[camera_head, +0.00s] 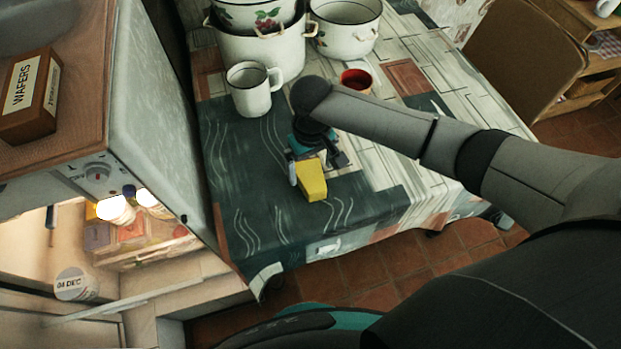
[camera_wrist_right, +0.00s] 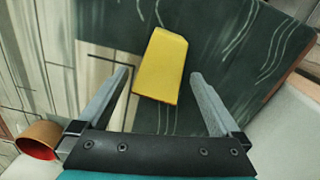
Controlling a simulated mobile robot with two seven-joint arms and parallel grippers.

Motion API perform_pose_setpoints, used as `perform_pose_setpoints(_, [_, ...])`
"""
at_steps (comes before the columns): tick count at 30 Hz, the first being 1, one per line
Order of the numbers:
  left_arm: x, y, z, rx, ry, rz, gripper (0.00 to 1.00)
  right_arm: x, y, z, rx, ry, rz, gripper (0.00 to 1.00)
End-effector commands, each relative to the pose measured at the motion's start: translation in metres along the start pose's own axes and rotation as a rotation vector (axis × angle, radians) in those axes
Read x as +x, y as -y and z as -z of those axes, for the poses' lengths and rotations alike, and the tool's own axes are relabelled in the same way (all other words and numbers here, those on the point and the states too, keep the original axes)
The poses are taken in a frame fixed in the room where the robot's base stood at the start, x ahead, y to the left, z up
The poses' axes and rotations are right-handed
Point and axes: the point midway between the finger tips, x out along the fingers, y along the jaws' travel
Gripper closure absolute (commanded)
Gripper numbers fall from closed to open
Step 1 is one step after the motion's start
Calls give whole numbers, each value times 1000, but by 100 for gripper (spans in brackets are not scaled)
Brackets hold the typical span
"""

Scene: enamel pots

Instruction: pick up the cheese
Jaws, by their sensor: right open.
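The cheese (camera_head: 312,180) is a yellow block on the patterned tablecloth, near the front part of the table. My right gripper (camera_head: 308,172) is above the table at the cheese, with its arm coming in from the right. In the right wrist view the cheese (camera_wrist_right: 161,66) lies ahead of and partly between the two open fingers of the right gripper (camera_wrist_right: 160,76). There is a gap between the cheese and each finger, and nothing is held. My left gripper is not in view.
A white mug (camera_head: 250,90) stands behind the gripper, and a red cup (camera_head: 356,80) stands behind the forearm. Large enamel pots (camera_head: 345,30) stand at the back of the table (camera_head: 250,215). A wafers box (camera_head: 30,95) lies on the fridge top at left. The tablecloth in front of the cheese is clear.

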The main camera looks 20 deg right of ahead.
Motion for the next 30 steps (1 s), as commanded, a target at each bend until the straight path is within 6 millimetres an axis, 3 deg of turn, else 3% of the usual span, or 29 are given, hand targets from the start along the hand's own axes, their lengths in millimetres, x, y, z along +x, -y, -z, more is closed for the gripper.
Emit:
perform_pose_setpoints(1, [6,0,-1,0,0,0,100,12,-1,-1,1,2,-1,0])
perform_pose_setpoints(6, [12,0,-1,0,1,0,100,29,-1,0,0,0,0,0])
perform_pose_setpoints(14, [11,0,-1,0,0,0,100,30,-1,0,0,-1,0,0])
perform_pose_setpoints(30, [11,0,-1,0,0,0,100,29,-1,0,0,-1,0,61])
